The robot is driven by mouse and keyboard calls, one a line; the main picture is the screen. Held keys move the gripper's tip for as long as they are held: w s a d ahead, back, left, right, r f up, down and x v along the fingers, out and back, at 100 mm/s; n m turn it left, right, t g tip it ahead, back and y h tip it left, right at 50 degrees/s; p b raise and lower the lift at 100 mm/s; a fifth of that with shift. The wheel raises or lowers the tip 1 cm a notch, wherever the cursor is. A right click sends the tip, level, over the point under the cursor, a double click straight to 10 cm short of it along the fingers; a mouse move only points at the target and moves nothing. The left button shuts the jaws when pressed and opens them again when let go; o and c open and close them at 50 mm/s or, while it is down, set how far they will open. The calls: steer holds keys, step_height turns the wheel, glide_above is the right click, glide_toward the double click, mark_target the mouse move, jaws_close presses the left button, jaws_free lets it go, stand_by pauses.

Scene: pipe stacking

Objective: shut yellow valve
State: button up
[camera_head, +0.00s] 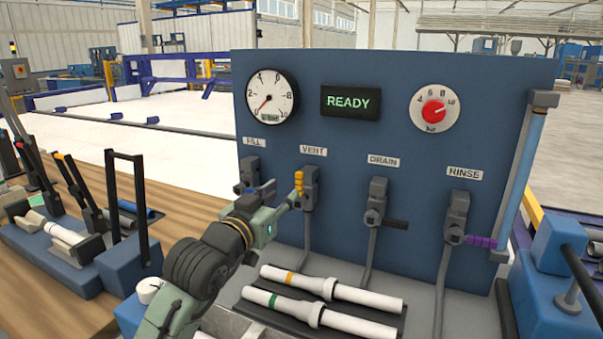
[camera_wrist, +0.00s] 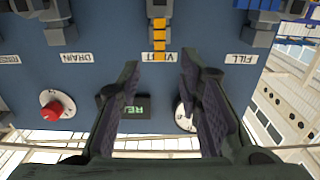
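The yellow valve handle (camera_head: 298,184) is on the VENT valve (camera_head: 309,190) of the blue panel and stands upright along the pipe direction. In the wrist view, which is upside down, the yellow handle (camera_wrist: 159,38) lies ahead of the gap between my fingertips. My gripper (camera_head: 287,202) is beside the VENT valve, close to the handle. In the wrist view my gripper (camera_wrist: 159,64) has its two dark fingers well apart with nothing between them. Whether a finger touches the handle cannot be told.
The DRAIN valve has a black handle (camera_head: 393,224) and the RINSE valve a purple handle (camera_head: 481,242), both sideways. The FILL valve (camera_head: 250,175) is just left of my gripper. White pipes (camera_head: 330,288) lie on a rack below. A green READY display (camera_head: 348,102) is above.

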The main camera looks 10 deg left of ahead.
mark_target(298, 180)
steer(key=w+p, duration=0.1)
steer(key=w, duration=0.1)
steer(key=w+d+p, duration=0.1)
steer(key=w, duration=0.2)
steer(key=w+p, duration=0.1)
steer(key=w, duration=0.2)
steer(key=shift+w+d+r, duration=0.15)
steer(key=shift+w+d, duration=0.05)
steer(key=shift+d, duration=0.2)
steer(key=shift+w, duration=0.45)
jaws_close()
